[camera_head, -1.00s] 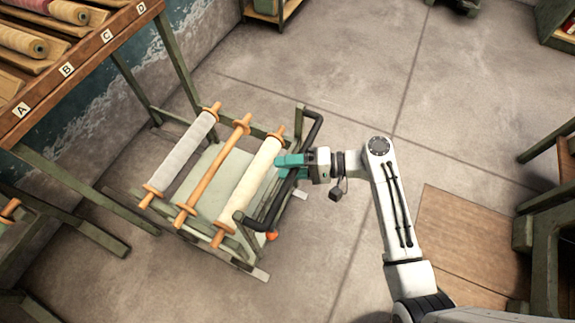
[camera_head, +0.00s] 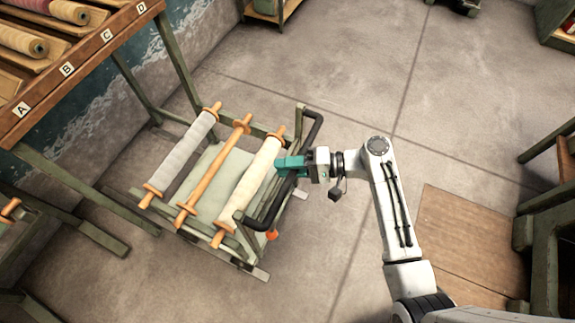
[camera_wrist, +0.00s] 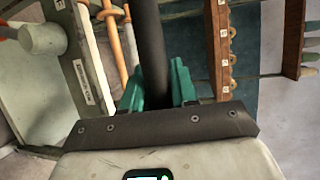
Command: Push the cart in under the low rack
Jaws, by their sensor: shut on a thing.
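The cart (camera_head: 210,208) is a green-grey frame carrying several rollers, two wound with pale cloth and one bare orange rod between them. It stands on the floor in front of the low rack (camera_head: 84,62), whose legs are at its left. The cart's black handle (camera_head: 312,128) is on its right side. My gripper (camera_head: 284,165), with teal fingers, is shut on this handle. In the wrist view the black handle bar (camera_wrist: 151,50) runs between the teal fingers, and part of the cart frame (camera_wrist: 45,85) shows at left.
Grey floor (camera_head: 330,60) is clear behind and right of the cart. A wooden board (camera_head: 460,245) lies at lower right, beside green furniture (camera_head: 548,220).

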